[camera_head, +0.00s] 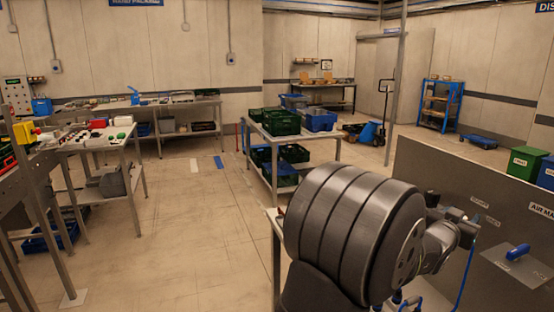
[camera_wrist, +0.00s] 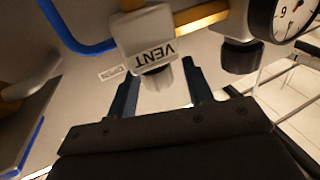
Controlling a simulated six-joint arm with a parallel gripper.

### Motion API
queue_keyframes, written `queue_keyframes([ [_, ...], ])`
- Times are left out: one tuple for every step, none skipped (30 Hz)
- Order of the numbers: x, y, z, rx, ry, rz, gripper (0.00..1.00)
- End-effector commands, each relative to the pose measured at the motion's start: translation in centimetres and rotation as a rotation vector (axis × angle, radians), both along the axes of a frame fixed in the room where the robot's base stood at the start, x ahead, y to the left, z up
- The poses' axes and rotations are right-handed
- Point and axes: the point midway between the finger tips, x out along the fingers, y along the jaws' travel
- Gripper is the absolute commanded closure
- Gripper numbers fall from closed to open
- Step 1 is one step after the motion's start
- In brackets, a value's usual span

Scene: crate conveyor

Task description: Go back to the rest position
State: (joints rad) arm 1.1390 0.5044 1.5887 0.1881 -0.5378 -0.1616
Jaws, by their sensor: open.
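My gripper (camera_wrist: 159,72) shows in the wrist view with its two dark fingers spread apart, open and holding nothing that I can see. Just past the fingertips is a light block labelled VENT (camera_wrist: 143,32), with a grey knob (camera_wrist: 156,78) under it that appears in line with the gap between the fingers. I cannot tell whether a finger touches it. In the head view my arm fills the lower right and the gripper itself is hidden behind it.
In the wrist view a yellow pipe (camera_wrist: 200,16), a dial gauge (camera_wrist: 285,14) and a blue hose (camera_wrist: 75,38) surround the block. In the head view a grey panel (camera_head: 415,165) stands close at right. A crate table (camera_head: 262,143) stands behind; open floor (camera_head: 190,245) lies left.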

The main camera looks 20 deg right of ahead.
Motion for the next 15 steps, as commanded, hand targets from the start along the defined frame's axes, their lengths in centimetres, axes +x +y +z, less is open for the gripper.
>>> queue_keyframes([
  [0.08, 0.02, 0.01, 0.0, -0.001, -0.012, 0.53],
  [0.08, 0.02, 0.0, 0.0, 0.0, -0.019, 0.53],
  [0.11, 0.03, 0.0, 0.0, -0.001, -0.03, 0.53],
  [0.13, 0.03, 0.01, 0.0, -0.001, -0.037, 0.53],
  [0.13, 0.03, 0.01, 0.0, -0.001, -0.046, 0.53],
  [0.13, 0.03, 0.0, 0.001, -0.001, -0.056, 0.53],
  [0.13, 0.03, 0.01, 0.001, -0.001, -0.065, 0.53],
  [0.11, 0.02, 0.01, 0.0, 0.0, -0.073, 0.53],
  [0.09, 0.02, 0.02, 0.001, -0.002, -0.085, 0.53],
  [0.08, 0.02, 0.01, 0.001, -0.002, -0.094, 0.53],
  [0.1, 0.01, 0.03, -0.001, -0.001, -0.102, 0.53],
  [0.12, 0.02, 0.03, 0.0, -0.002, -0.113, 0.53],
  [0.13, 0.03, 0.01, 0.0, -0.001, -0.122, 0.53],
  [0.14, 0.04, -0.01, 0.002, -0.001, -0.131, 0.53],
  [0.14, 0.04, 0.01, 0.001, -0.002, -0.144, 0.53],
])
